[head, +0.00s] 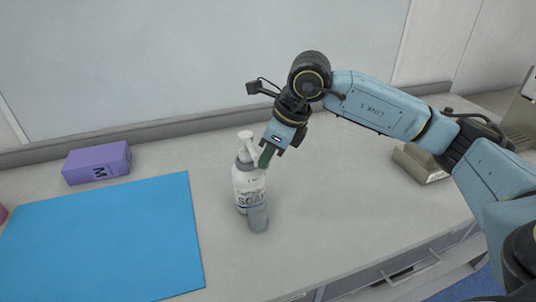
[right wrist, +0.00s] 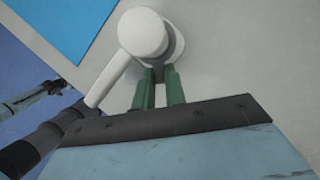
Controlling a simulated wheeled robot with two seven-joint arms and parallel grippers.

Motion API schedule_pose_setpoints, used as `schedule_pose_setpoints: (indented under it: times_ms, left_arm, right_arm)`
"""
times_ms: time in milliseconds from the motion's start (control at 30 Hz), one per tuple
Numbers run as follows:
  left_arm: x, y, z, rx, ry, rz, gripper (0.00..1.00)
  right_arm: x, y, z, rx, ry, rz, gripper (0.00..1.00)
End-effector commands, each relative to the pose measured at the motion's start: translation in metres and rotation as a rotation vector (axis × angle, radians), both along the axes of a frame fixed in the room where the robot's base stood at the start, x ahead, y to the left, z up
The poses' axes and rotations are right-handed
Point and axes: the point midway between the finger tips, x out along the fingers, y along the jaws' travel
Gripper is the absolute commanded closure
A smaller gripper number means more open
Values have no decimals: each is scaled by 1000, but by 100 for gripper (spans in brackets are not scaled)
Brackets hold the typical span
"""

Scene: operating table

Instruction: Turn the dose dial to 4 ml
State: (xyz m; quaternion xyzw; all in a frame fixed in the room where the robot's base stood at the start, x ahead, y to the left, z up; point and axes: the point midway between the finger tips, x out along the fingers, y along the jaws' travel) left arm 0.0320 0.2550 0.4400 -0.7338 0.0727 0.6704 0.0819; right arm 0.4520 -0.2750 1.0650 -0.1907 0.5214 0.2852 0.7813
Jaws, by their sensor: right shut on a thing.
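The white soap dispenser (head: 249,188) stands upright on the table, with a white pump head on top. The pump head (right wrist: 143,33) and its spout (right wrist: 108,82) also show in the right wrist view. My right gripper (head: 265,158) reaches in from the right, its green fingers at the dispenser's neck under the pump head. In the right wrist view the green fingers (right wrist: 158,88) are close together, shut on the dose dial at the collar. Their tips and most of the dial are hidden by the pump head, and no scale marking can be read.
A small grey cup (head: 257,218) stands right in front of the dispenser. A blue mat (head: 110,240) lies to the left, with a purple box (head: 97,163) behind it. A beige box (head: 420,163) is at the right.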

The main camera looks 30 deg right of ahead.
Motion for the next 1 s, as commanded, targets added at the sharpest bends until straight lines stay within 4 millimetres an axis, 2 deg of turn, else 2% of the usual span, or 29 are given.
schedule_pose_setpoints:
  times_ms: [267,833,867,1000]
  left_arm:
    - [-1,17,-6,22,3,-8,100]
    - [0,13,-7,18,2,-6,100]
    - [0,13,-7,18,2,-6,100]
    - [0,13,-7,17,1,-6,100]
  right_arm:
    - [-3,5,0,1,-1,-117,100]
    - [-4,5,1,0,1,-152,100]
    - [-4,5,1,0,0,-152,85]
    - [-4,5,1,0,1,-152,67]
